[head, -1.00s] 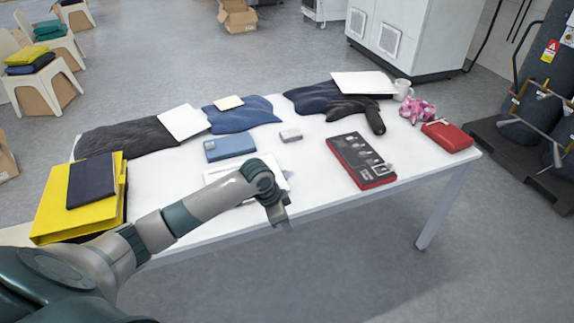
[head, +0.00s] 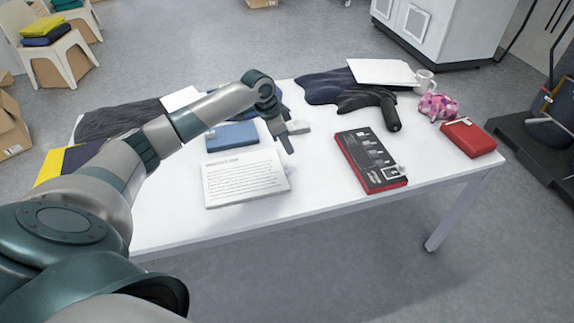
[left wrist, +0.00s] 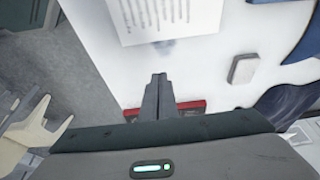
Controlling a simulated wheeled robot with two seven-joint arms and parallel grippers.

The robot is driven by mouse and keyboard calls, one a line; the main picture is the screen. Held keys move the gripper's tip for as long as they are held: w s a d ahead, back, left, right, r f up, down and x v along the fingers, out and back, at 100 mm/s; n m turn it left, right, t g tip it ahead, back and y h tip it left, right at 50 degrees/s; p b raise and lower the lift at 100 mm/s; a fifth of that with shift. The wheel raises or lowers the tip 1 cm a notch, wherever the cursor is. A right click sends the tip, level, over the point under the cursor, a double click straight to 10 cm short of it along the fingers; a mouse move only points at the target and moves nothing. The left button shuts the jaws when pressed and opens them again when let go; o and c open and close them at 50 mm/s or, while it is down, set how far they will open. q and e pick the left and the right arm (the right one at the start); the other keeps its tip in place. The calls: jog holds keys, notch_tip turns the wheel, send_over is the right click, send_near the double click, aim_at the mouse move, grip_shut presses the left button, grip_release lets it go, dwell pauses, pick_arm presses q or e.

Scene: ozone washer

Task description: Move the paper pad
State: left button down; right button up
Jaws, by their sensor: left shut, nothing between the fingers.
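The paper pad (head: 245,178) is a white rectangular sheet or pad with printed lines, lying flat near the front middle of the white table (head: 310,215). Part of it also shows at the top of the left wrist view (left wrist: 165,15). My left gripper (head: 289,147) is above the table, beyond the pad's far right corner and apart from it. Its fingers are together and empty, as the left wrist view also shows (left wrist: 158,85). My right gripper is in neither view.
A blue box (head: 232,136) and a small grey-white box (head: 296,127) lie behind the pad. A red and black box (head: 370,160) lies to its right. Dark garments (head: 325,88) and a red case (head: 468,138) are farther off. The table between pad and red-black box is clear.

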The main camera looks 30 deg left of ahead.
pick_arm(q)
jog(key=p+x, duration=0.2)
jog(key=x, duration=0.8)
jog(key=shift+w, duration=0.1)
jog(key=shift+s+a+p, duration=0.9)
jog(key=shift+s+p, duration=0.2)
jog(key=shift+p, duration=0.1)
jog(key=shift+s+a+f, duration=0.15)
jog(key=shift+s+a, duration=0.2)
jog(key=shift+s, duration=0.1)
